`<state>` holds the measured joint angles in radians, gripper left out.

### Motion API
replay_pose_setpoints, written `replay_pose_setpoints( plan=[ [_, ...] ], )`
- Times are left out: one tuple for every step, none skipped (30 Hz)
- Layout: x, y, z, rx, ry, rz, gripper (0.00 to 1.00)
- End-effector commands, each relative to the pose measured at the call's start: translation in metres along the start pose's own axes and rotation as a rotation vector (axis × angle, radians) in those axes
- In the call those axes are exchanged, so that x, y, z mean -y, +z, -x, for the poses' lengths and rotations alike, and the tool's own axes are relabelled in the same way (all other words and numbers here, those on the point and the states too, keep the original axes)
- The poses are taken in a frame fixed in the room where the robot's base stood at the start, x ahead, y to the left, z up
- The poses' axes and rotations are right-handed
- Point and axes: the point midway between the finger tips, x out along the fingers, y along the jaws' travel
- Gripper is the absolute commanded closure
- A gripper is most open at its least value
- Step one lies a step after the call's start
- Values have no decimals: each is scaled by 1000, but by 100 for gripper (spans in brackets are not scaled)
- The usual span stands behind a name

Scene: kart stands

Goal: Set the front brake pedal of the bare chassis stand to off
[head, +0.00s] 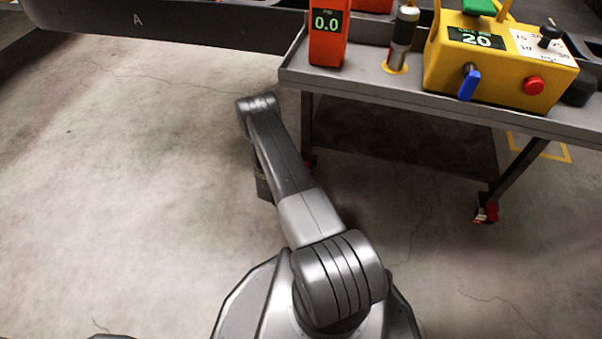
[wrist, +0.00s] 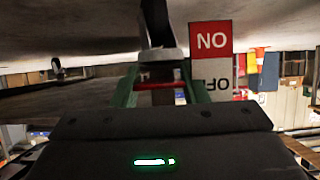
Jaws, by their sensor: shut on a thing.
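In the wrist view, the front brake pedal (wrist: 154,22) is a dark lever with a pale lower part, coming down from the top edge. My gripper (wrist: 162,70) has its two green fingers on either side of the pedal's end and is shut on it. A red bar (wrist: 158,86) shows between the fingers. Just right of the pedal is a sign, upside down in this view, with a red ON half (wrist: 211,38) above a white OFF half (wrist: 217,72). The pedal's end is beside the red half. In the head view my gripper and the pedal are hidden.
A grey cart (head: 440,103) stands at right in the head view. It holds a red gauge (head: 327,45) reading 0.0 and a yellow box (head: 497,72) reading 20. A dark beam marked A (head: 200,26) runs along the top left. The floor at left is clear.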

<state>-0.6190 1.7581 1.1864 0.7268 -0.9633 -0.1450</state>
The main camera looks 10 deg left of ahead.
Motion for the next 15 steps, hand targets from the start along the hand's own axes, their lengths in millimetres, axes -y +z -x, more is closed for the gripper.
replay_pose_setpoints(
  plan=[
    [0, -1, 1, 16, 1, 0, 100],
    [0, -1, 1, 23, 1, 0, 100],
    [0, -2, 1, 32, 1, 0, 100],
    [0, -2, 1, 37, 1, 0, 100],
    [0, -2, 2, 41, 1, 0, 100],
    [0, -2, 2, 46, 1, 0, 100],
    [0, -2, 2, 48, 1, 0, 100],
    [0, -2, 2, 50, 1, 0, 100],
    [0, -2, 2, 52, 1, 1, 100],
    [0, -2, 2, 53, 1, 1, 100],
    [0, -2, 2, 53, 1, 1, 100],
    [0, -1, 2, 53, 1, 1, 100],
    [0, -1, 2, 53, 1, 1, 100],
    [0, -1, 2, 53, 1, 1, 100],
    [0, -1, 2, 53, 1, 1, 100]
  ],
)
